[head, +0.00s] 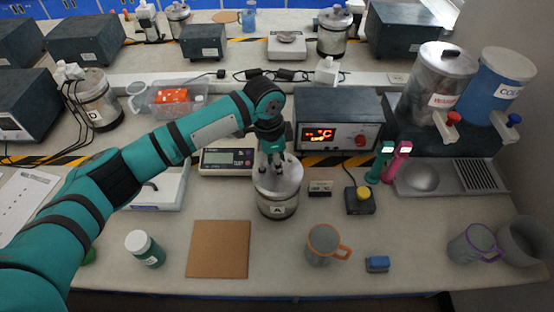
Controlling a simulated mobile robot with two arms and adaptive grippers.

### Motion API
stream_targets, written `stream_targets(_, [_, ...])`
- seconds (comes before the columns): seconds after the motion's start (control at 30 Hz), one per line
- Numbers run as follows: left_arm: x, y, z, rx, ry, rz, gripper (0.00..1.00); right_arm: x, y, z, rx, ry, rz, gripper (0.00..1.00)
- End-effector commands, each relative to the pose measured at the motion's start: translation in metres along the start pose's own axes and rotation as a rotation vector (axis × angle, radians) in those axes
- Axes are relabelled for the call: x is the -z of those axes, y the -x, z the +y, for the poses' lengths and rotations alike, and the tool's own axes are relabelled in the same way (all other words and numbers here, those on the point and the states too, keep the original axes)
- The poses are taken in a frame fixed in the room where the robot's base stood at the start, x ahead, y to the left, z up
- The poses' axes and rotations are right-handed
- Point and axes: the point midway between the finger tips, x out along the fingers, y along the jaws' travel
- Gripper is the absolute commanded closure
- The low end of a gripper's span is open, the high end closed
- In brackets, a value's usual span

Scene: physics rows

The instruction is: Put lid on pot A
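Pot A (277,206) is a metal pot with an "A" label, upright on the bench near the middle of the head view. A round metal lid (291,174) shows at the pot's top; I cannot tell whether it is fully seated. My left gripper (272,161) points down over the middle of the lid, its fingertips at the lid's top. The fingers hide the lid's knob, so whether they grip it is unclear. My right gripper is not in view.
A scale (227,161) stands behind left of the pot, a heater box with a display (338,118) behind right. A cork mat (218,249) lies front left, an orange-rimmed mug (322,245) front right. A yellow-button box (360,203) stands at right. Bench directly before the pot is clear.

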Motion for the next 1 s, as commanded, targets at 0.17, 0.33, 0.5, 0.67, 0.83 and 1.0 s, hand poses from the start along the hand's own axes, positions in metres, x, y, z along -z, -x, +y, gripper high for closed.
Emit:
stream_targets(0.17, [0.001, 0.000, 0.000, 0.000, -0.001, 0.001, 1.00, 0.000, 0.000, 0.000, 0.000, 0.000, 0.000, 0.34])
stream_targets(0.33, [0.001, 0.001, 0.000, 0.000, -0.001, 0.001, 0.64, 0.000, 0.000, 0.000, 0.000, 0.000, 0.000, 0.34])
stream_targets(0.5, [0.000, 0.000, 0.000, 0.000, -0.001, 0.001, 0.45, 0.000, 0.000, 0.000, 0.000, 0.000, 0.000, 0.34])
stream_targets(0.67, [0.000, 0.000, 0.000, 0.000, -0.001, 0.000, 0.45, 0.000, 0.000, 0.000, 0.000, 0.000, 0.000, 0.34])
stream_targets(0.83, [0.000, 0.002, 0.000, -0.001, 0.000, 0.000, 0.45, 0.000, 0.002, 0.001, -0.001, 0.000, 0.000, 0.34])
stream_targets(1.0, [0.002, 0.012, 0.000, -0.001, 0.000, 0.000, 0.45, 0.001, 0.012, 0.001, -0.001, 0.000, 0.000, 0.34])
